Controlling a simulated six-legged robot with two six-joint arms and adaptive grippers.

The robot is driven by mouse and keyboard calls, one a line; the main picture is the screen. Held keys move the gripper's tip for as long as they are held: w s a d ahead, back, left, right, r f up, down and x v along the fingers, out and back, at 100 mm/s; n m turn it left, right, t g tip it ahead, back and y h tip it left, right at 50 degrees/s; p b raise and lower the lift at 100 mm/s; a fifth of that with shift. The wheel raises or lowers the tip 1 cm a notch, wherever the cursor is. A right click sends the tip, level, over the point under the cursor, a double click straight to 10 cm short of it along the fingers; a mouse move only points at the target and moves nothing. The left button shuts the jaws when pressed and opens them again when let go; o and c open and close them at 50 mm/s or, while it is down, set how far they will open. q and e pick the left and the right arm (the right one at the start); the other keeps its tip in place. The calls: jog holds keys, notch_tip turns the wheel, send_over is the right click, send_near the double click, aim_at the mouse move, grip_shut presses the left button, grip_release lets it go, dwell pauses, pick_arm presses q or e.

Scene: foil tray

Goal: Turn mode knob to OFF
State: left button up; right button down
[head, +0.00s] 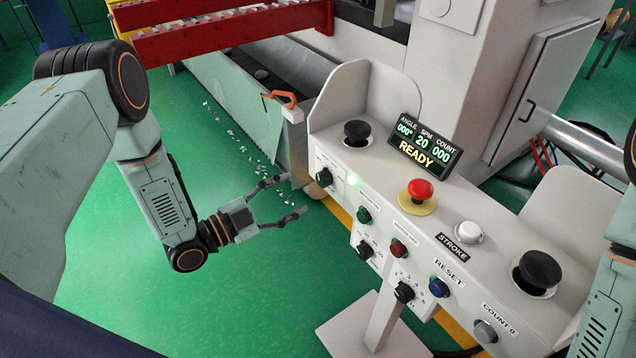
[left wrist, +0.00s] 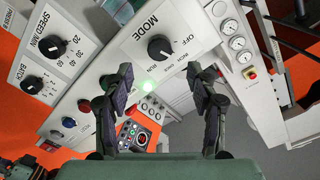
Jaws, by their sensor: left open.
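The mode knob (left wrist: 160,47) is a black rotary knob on a white panel marked MODE, with OFF and other positions lettered around it. A pale pointer mark shows on it, but its exact setting is hard to read. In the head view the mode knob (head: 323,177) is at the upper left of the console's front face. My left gripper (head: 293,198) is open and empty, just left of the knob and apart from it. In the left wrist view my left gripper's fingers (left wrist: 160,82) spread on both sides below the knob. My right gripper is out of view.
The speed knob (head: 365,249) and batch knob (head: 404,292) sit lower on the console, near green, red and blue buttons. A red emergency stop (head: 420,190) and black palm buttons (head: 357,132) are on top. A READY display (head: 425,143) stands behind. Green floor is free at left.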

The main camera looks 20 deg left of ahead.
aim_at(320, 181)
pick_arm(q)
jog(key=b+x, duration=0.1)
jog(key=x, duration=0.6)
jog(key=shift+w+d, duration=0.15)
jog(key=shift+w, duration=0.1)
jog(key=c, duration=1.1)
jog(key=shift+c, duration=0.2)
jog(key=shift+n, duration=0.4)
jog(key=n, duration=0.3)
jog(key=shift+n, duration=2)
